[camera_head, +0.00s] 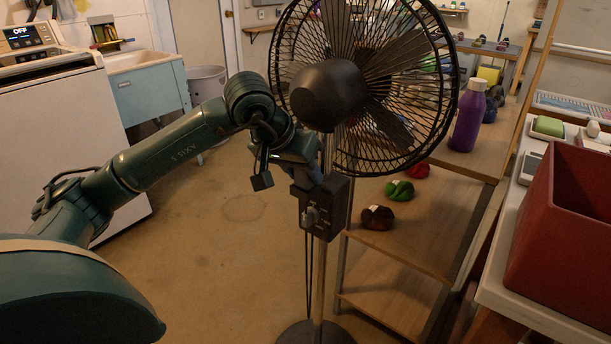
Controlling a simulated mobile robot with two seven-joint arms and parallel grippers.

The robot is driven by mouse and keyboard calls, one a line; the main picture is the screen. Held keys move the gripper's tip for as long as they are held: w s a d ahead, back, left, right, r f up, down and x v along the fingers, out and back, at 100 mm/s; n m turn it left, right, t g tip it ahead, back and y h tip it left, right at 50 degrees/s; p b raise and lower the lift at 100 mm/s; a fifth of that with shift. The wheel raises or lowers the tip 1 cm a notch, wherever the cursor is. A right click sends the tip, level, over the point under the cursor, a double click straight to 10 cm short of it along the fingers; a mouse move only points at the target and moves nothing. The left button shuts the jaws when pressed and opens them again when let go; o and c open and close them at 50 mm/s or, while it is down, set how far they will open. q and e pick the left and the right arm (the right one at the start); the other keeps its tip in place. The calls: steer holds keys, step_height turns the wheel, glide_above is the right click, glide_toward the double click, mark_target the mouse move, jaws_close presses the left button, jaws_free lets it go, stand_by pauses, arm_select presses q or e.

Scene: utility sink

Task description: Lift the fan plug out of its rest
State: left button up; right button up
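A black pedestal fan (329,95) stands in the middle of the head view. Its dark control box (334,205) sits on the pole below the fan head. A small grey piece that looks like the fan plug (309,217) rests at the left front of the box, and a dark cord (308,280) hangs below it. My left gripper (283,182) is just above and left of the plug, beside the upper part of the box. Its fingers are apart, with nothing seen between them. Contact with the box cannot be told. My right gripper is not in view.
A wooden shelf (420,225) with several small coloured items stands right of the fan. A purple bottle (469,115) is on its upper level. A red bin (565,235) fills the right edge. The floor (220,260) left of the fan is clear.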

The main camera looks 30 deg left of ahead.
arm_select(q)
jaws_close()
steer(key=shift+r, duration=0.1)
